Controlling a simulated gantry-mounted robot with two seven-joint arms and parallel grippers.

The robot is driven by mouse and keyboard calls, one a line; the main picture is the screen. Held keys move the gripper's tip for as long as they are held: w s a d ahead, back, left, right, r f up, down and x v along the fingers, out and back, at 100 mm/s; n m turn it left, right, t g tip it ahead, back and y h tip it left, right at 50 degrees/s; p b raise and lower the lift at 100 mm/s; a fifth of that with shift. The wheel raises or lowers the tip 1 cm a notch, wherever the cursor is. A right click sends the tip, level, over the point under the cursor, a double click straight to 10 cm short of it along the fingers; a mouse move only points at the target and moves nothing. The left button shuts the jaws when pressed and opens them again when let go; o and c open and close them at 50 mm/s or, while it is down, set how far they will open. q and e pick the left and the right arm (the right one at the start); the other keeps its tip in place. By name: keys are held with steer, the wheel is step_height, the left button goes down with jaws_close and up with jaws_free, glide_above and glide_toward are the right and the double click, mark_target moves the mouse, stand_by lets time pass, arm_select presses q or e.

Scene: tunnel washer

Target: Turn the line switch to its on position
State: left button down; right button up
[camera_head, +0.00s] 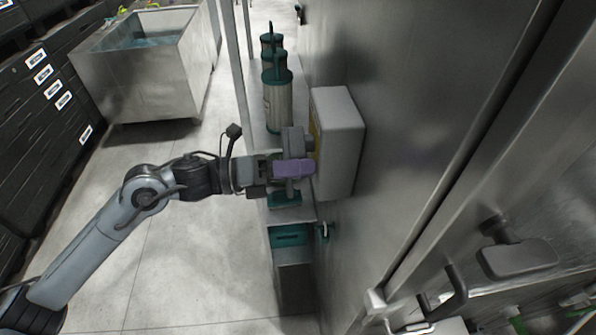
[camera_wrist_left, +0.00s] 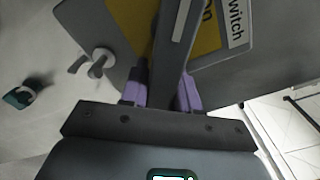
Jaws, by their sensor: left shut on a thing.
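The line switch is a light grey box (camera_head: 340,135) on the steel wall, with a yellow plate on its front. The left wrist view shows part of its yellow plate (camera_wrist_left: 207,38) and a label ending in "switch" (camera_wrist_left: 237,22). My left gripper (camera_head: 292,169), with purple fingertips, is at the front of the box. In the left wrist view its fingers (camera_wrist_left: 163,92) are shut on the dark grey switch handle (camera_wrist_left: 176,40), one on each side. The handle's pivot and any position marks are hidden or out of frame. My right gripper is not in view.
Teal-capped canisters (camera_head: 277,95) stand behind the gripper along the wall. A teal box (camera_head: 289,236) sits below the switch. A steel tub (camera_head: 145,75) and dark crates (camera_head: 45,120) stand at the left. The floor (camera_head: 190,270) between is clear.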

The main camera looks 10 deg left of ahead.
arm_select(q)
steer(key=c, duration=0.9)
jaws_free()
steer(key=v, duration=1.1)
steer(key=shift+b, duration=0.3)
steer(key=shift+c, duration=0.6)
